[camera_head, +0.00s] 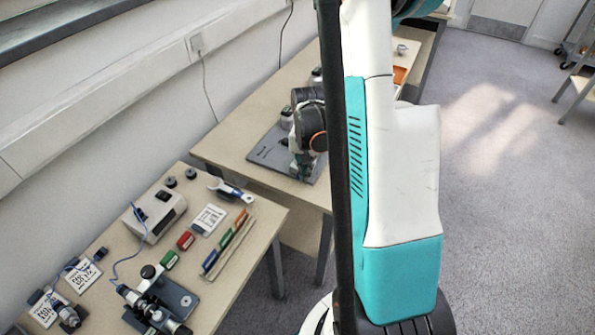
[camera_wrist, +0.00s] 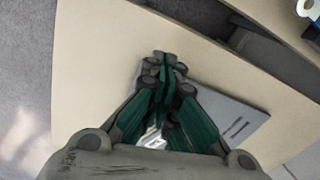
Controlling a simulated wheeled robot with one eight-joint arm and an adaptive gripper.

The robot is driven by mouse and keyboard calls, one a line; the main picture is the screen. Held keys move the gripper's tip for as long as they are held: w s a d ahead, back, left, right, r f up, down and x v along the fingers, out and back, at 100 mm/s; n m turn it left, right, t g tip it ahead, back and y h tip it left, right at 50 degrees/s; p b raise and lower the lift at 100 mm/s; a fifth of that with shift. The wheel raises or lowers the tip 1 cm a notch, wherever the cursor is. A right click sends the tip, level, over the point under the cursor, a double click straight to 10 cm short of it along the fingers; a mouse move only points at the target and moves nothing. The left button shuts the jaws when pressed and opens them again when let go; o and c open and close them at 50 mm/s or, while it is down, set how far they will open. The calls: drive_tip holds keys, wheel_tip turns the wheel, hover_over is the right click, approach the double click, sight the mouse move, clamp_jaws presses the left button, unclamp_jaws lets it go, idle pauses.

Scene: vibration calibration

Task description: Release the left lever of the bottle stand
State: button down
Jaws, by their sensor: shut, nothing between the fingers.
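The bottle stand shows as a flat grey plate (camera_head: 268,153) on the middle table, partly hidden behind my arm. The plate also shows in the wrist view (camera_wrist: 215,100), right of the fingers, with dark slots in it. My gripper (camera_head: 300,172) points down over the plate's front part. In the wrist view its green-padded fingers (camera_wrist: 165,65) are together, with nothing visible between the tips. I cannot make out the left lever, nor whether the gripper touches the stand.
The middle table's top (camera_head: 226,150) is clear left of the plate. The near table (camera_head: 232,285) holds a grey device (camera_head: 156,215), a microscope-like instrument (camera_head: 155,305), coloured blocks and printed cards. A gap separates the tables. Open floor (camera_head: 510,200) lies to the right.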

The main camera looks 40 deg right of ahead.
drive_tip(key=shift+w+a+m, duration=0.4)
drive_tip(key=shift+a+m, duration=0.05)
drive_tip(key=shift+m, duration=0.55)
wheel_tip(320, 180, up, 7)
drive_tip(key=p, duration=0.4)
